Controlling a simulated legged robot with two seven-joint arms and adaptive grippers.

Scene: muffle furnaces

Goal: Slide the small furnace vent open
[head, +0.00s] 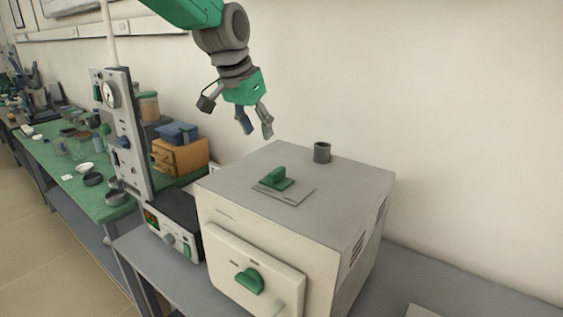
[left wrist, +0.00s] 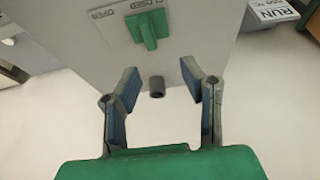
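The small furnace (head: 290,220) is a pale box on a grey bench. On its top lies a grey plate with a green vent slider knob (head: 277,179). My left gripper (head: 256,133) hangs above and behind the furnace top, apart from the knob. My right gripper is in neither view.
A short dark pipe (head: 322,152) stands on the furnace top near its back edge. A green knob (head: 249,281) sits on the furnace front. A control box (head: 174,226), a tall gauge panel (head: 121,133) and an orange drawer box (head: 180,155) stand to the left.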

